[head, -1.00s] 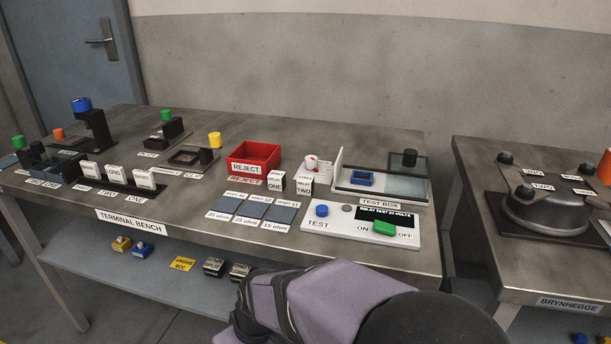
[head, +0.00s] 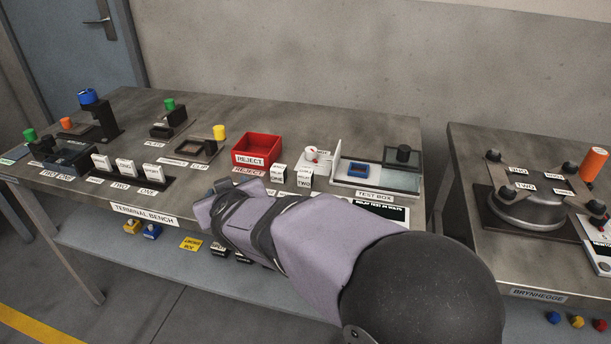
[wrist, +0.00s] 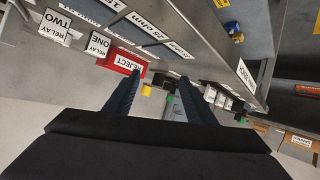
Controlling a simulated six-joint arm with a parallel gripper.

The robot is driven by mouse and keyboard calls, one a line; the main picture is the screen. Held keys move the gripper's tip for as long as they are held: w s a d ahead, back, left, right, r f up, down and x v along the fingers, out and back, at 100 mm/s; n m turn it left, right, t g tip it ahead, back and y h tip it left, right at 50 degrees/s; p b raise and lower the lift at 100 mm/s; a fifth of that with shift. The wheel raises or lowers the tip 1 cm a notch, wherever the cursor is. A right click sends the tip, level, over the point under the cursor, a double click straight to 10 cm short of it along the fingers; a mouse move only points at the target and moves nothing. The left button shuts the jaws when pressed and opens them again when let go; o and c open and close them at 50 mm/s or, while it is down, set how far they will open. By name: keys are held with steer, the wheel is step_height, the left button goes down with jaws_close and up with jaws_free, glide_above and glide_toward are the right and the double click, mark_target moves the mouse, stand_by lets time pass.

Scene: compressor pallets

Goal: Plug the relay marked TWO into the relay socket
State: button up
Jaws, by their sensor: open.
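A red reject bin (head: 257,143) stands behind the relays. White fuse blocks (head: 126,168) stand in a rack at left. My arm covers the bench front.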

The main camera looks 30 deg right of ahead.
mark_target(304, 176)
steer(key=d+m+h, duration=0.1)
steer(key=d, duration=0.1)
steer(key=s+d+m+h, duration=0.1)
steer(key=d+m, duration=0.1)
steer(key=d, duration=0.1)
steer(key=s+d+m+g+h, duration=0.1)
steer(key=d+m+h, duration=0.1)
steer(key=d, duration=0.1)
steer(key=shift+s+r, duration=0.15)
steer(key=shift+s, duration=0.05)
steer(key=s+d+m+h, duration=0.1)
steer(key=d, duration=0.1)
steer(key=s+d+m+g+h, duration=0.1)
steer(key=s+d+m+h, duration=0.1)
steer(key=d+m, duration=0.1)
steer(key=shift+s+d+g, duration=0.3)
steer(key=shift+g, duration=0.1)
steer(key=shift+f+b+x, duration=0.1)
steer(key=shift+b+x, duration=0.6)
steer(key=shift+x, duration=0.9)
steer(key=shift+f+b+x, duration=0.15)
steer(key=shift+b+x, duration=0.55)
steer(key=shift+x, duration=0.95)
steer(key=shift+w+d, duration=0.1)
steer(key=shift+w, duration=0.2)
steer(key=c, duration=1.2)
